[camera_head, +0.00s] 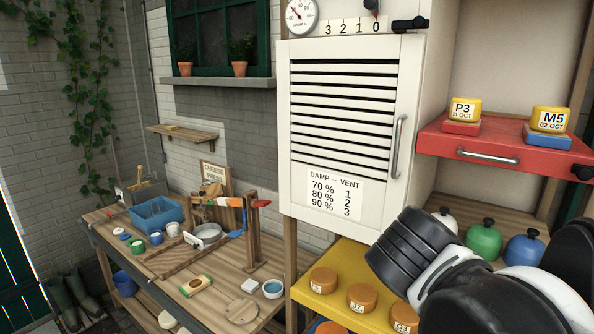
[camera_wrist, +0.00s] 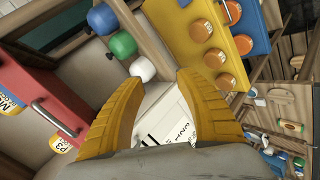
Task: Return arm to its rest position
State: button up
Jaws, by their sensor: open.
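In the wrist view, my gripper (camera_wrist: 162,82) shows as two yellow ribbed fingers spread apart, with nothing held between them. Part of the white vented cabinet door (camera_wrist: 178,118), with its printed label, shows behind the gap. In the head view, my black and white arm crosses the lower right corner in front of the shelves, and my fingers cannot be made out there. The closed cabinet door (camera_head: 345,130) stands just left of the arm.
A red drawer (camera_head: 500,150) carries yellow blocks P3 and M5. White, green (camera_head: 484,240) and blue lidded pots stand below, close to my arm. A yellow shelf (camera_head: 335,265) holds orange cheeses. A wooden workbench (camera_head: 190,270) with a blue tub (camera_head: 157,214) is at left.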

jog(key=s+a+f+m+y+b, duration=0.1)
jog(key=f+b, duration=0.5)
jog(key=f, duration=0.6)
jog(key=s+a+f+m+g+y+b, duration=0.1)
jog(key=s+f+b, duration=0.4)
jog(key=f, duration=0.6)
jog(key=s+a+f+m+y+b, duration=0.2)
jog(key=f+b, duration=0.5)
jog(key=f, duration=0.5)
jog(key=shift+s+a+f+m+y, duration=0.3)
jog(key=shift+s+m+y, duration=0.25)
jog(key=shift+m+y, duration=0.55)
